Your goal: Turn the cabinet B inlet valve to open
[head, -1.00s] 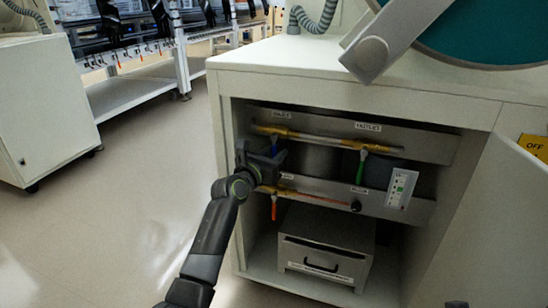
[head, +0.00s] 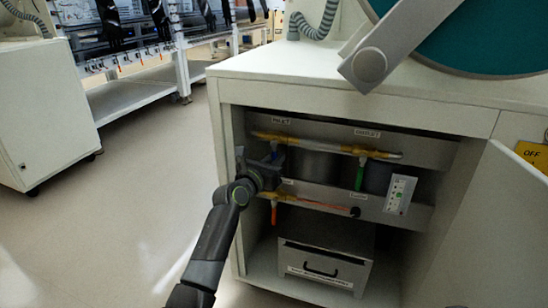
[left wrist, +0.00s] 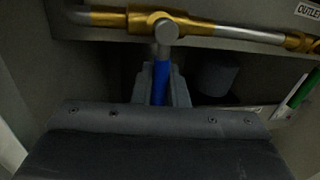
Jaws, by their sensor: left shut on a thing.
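The inlet valve is a brass body (left wrist: 165,22) on the upper pipe, under the INLET label (head: 281,121). Its blue handle (left wrist: 161,82) hangs down, crosswise to the pipe, in the left wrist view. My left gripper (head: 271,171) is inside the open cabinet, just below the valve. In the left wrist view its two fingers (left wrist: 161,92) are shut on the blue handle, one on each side. The fingers and wrist hide the handle's lower part. My right gripper is not in view.
The outlet valve's green handle (head: 360,176) hangs to the right. An orange handle (head: 274,213) hangs from the lower pipe near my wrist. A drawer box (head: 323,268) stands below. The cabinet's side wall (head: 228,170) is close to my left arm. The floor at left is clear.

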